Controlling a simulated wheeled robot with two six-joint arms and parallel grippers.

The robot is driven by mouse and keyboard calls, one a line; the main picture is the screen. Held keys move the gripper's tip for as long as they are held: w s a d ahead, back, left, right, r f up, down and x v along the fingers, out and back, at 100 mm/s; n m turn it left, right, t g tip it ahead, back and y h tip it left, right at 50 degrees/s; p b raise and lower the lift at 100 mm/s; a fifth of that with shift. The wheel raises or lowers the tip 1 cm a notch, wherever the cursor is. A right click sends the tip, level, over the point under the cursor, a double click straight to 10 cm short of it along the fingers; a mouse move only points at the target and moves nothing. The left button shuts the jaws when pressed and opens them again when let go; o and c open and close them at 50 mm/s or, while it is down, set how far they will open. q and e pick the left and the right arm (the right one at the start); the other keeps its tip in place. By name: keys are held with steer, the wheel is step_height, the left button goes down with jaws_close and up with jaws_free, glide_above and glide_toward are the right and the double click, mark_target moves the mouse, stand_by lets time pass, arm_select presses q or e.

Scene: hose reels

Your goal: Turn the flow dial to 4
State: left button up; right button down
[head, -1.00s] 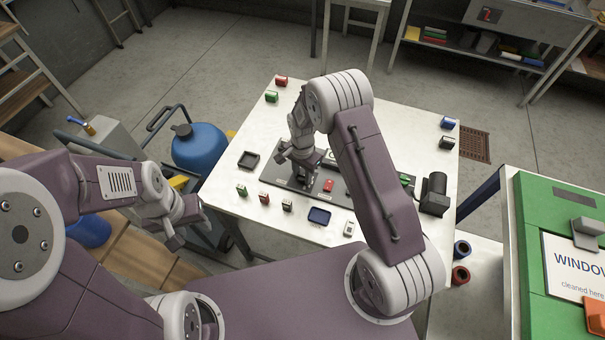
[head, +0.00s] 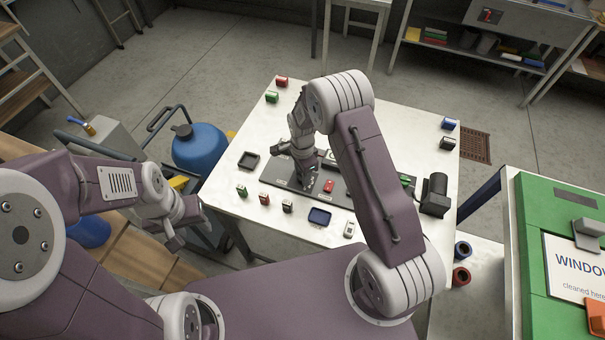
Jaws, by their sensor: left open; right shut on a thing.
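My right gripper (head: 305,178) points down at the left part of a dark grey panel (head: 275,173) on the white table. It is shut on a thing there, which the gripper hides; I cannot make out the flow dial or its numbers. My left gripper (head: 190,228) is open and empty, off the table's left side.
The white table (head: 235,205) carries several small coloured blocks, a black tray (head: 249,161), a blue tray (head: 319,216) and a black device (head: 434,195). A blue tank (head: 200,147) stands left of the table. A green case (head: 535,220) is at right.

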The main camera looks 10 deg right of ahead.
steer(key=c, duration=1)
jaws_free()
steer(key=shift+o, duration=0.2)
step_height(320, 180, up, 9)
steer(key=shift+r+b, duration=0.1)
steer(key=shift+b, duration=0.4)
